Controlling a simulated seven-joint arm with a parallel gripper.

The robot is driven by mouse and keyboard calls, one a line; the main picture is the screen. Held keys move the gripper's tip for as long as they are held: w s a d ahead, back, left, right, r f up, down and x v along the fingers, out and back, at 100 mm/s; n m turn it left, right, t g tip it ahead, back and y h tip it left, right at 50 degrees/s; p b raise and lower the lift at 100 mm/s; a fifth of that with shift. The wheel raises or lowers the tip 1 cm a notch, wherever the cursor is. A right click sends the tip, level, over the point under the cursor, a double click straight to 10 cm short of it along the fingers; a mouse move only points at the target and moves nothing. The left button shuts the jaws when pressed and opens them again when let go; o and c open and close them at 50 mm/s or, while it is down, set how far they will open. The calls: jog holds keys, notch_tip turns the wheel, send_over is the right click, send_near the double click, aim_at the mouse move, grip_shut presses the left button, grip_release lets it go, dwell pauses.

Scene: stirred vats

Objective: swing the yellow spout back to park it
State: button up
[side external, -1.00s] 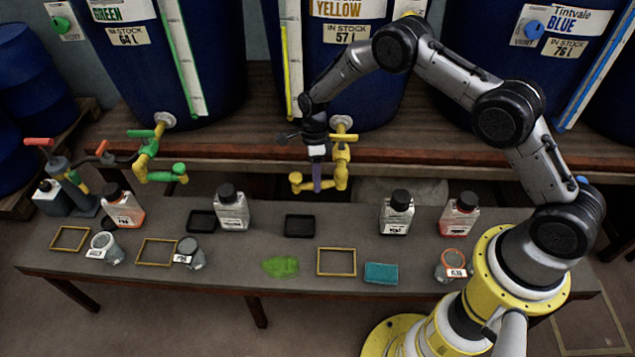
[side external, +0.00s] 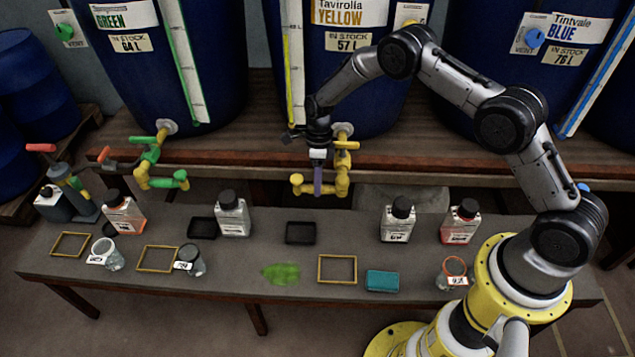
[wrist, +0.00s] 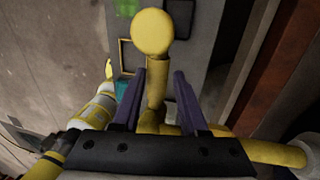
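The yellow spout (side external: 326,188) hangs from the tap on the yellow drum (side external: 375,100). Its arm points left, ending in a rounded tip. In the wrist view the spout (wrist: 157,85) runs between my gripper's two purple fingers (wrist: 157,95), with a gap visible on each side. My gripper (side external: 318,182) is open around the spout arm, pointing down from above. The yellow tap handle (side external: 346,145) is just right of my gripper. In the side view only one finger shows clearly.
The green spout (side external: 160,182) hangs at the left. Below, the bench (side external: 240,262) carries bottles, jars, yellow frames, dark trays, a green puddle (side external: 281,273) and a teal sponge (side external: 382,281). The wooden shelf edge (side external: 230,163) lies behind the spout.

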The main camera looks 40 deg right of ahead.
jog(key=shift+o, duration=1.2)
notch_tip(320, 180, up, 14)
jog(key=w+d, duration=0.1)
jog(key=w, duration=0.1)
jog(key=shift+d+f, duration=0.25)
jog(key=shift+d, duration=0.15)
